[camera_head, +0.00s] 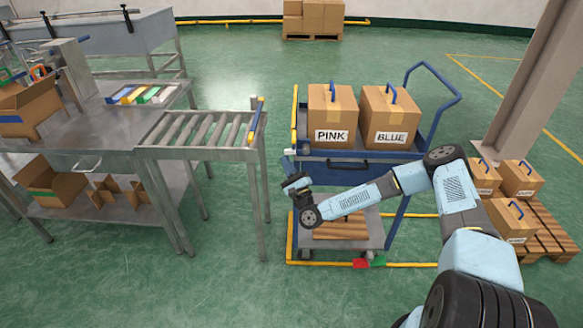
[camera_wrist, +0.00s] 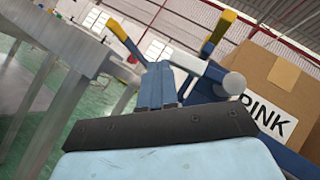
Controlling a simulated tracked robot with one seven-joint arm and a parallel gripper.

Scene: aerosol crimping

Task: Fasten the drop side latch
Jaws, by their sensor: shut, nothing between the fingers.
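My gripper (camera_head: 292,182) is at the cart's front left corner, left of the blue drop side (camera_head: 335,173) with its black handle. In the wrist view my gripper's blue fingers (camera_wrist: 155,84) are together, with nothing between them. The latch is too small to make out in the head view.
Boxes marked PINK (camera_head: 332,114) and BLUE (camera_head: 390,116) stand on the cart. A roller table (camera_head: 200,152) stands to the left, with a gap of floor between. Several cartons (camera_head: 520,178) sit on a pallet by a pillar at right.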

